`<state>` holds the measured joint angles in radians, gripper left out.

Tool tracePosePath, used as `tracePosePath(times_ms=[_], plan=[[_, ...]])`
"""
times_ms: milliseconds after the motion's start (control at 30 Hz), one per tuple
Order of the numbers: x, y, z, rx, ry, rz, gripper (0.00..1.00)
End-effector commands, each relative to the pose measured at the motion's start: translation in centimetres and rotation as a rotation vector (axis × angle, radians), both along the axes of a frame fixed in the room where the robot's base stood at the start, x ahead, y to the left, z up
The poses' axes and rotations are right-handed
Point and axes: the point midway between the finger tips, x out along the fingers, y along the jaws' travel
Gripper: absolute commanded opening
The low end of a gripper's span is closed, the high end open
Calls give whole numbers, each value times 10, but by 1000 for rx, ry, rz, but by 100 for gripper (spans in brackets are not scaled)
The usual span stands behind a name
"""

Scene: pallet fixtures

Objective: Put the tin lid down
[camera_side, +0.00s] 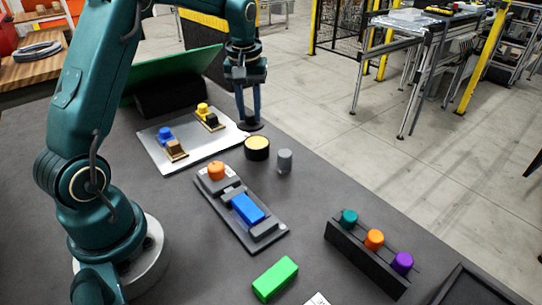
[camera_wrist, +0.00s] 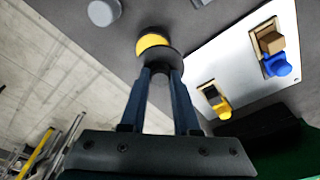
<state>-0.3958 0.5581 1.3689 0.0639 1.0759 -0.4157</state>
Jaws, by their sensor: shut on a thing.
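The tin lid (camera_side: 250,127) is a dark round disc. My gripper (camera_side: 250,118) is shut on it and holds it upright of the fingers' tips, beside the right corner of the metal plate. The tin (camera_side: 257,152) is a short black cylinder with a yellow top, standing on the dark table just in front of the lid in the side view. In the wrist view, the lid (camera_wrist: 166,60) sits at the fingertips (camera_wrist: 160,72) and overlaps part of the tin's yellow top (camera_wrist: 151,42). The gap between lid and table is hard to tell.
A grey cylinder (camera_side: 284,161) stands right of the tin. A silver plate (camera_side: 196,158) with blue and yellow pieces lies to the left. A fixture (camera_side: 262,236) with orange and blue parts, a green block (camera_side: 275,278) and a black rack (camera_side: 361,259) stand nearer the camera.

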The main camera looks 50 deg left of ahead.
Motion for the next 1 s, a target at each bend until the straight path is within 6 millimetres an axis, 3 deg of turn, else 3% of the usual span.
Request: tracePosePath(times_ms=[400,667,867,1000], plan=[[-62,57,49,1,-1,7,0],[-73,71,60,11,-8,-40,0],[-45,34,51,19,-15,-277,0],[-23,-14,41,17,-15,-485,0]])
